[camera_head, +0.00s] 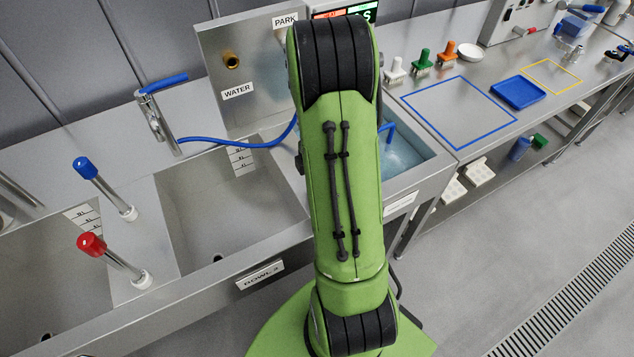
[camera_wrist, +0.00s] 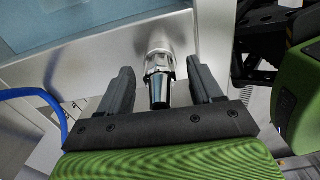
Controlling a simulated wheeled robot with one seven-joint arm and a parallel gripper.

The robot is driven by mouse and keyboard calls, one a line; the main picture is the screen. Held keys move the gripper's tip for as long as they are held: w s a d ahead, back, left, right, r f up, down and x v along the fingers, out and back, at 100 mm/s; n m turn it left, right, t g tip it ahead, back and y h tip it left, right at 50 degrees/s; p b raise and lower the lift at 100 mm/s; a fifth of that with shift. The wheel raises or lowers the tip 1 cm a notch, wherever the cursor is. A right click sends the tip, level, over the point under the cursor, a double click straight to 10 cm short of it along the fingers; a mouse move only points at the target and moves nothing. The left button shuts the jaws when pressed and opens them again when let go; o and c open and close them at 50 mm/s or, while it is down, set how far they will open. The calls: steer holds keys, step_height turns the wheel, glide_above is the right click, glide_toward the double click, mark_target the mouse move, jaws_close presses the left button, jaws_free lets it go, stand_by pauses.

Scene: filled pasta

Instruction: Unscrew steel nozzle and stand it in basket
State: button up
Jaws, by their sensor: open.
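A steel nozzle (camera_wrist: 158,80) shows in the wrist view, in front of a pale metal sink edge. My gripper (camera_wrist: 160,68) is open, with one dark finger on each side of the nozzle. Gaps show between the nozzle and both fingers, so it is not held. In the head view my green arm hides the gripper and the nozzle. I cannot make out a basket in either view.
A blue hose (camera_head: 240,143) runs from a blue-handled steel tap (camera_head: 155,115) behind my arm. Sink bowls stand left, with red (camera_head: 92,244) and blue (camera_head: 86,168) capped levers. A blue tray (camera_head: 518,93) lies on the right counter, beside a blue-outlined clear area.

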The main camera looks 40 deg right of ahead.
steer(key=m, duration=0.8)
steer(key=shift+b, duration=0.35)
steer(key=m, duration=0.4)
steer(key=shift+m, duration=0.4)
steer(key=m, duration=0.4)
steer(key=shift+m+b, duration=0.3)
steer(key=shift+m, duration=0.1)
